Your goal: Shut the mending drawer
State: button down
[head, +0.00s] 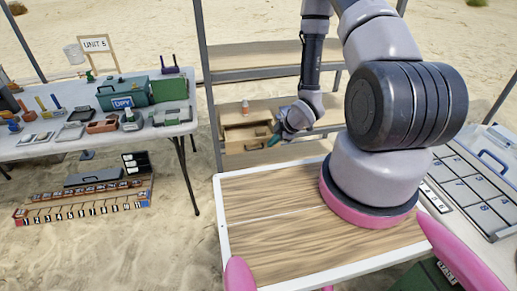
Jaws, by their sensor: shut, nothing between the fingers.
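A wooden drawer unit (246,133) stands on the rack's middle level. A drawer seems to stick out at its front, but the view is too small to tell how far it is open or to read any label. My gripper (274,139) is shut and empty, with its teal tips just right of the drawer unit and pointing down and left. I cannot tell whether the tips touch the wood. My wrist hides the area to the right of the unit.
The shelf rack (262,57) has uprights and wooden boards around the gripper. A small orange-and-white item (245,106) stands above the drawer unit. A white table (60,150) with tools and boxes is at left. A numbered case (475,185) is at right.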

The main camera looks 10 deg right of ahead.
jog(key=w+a+f, duration=0.3)
jog(key=w+f, duration=0.5)
jog(key=f, duration=0.1)
jog(key=shift+a, duration=0.3)
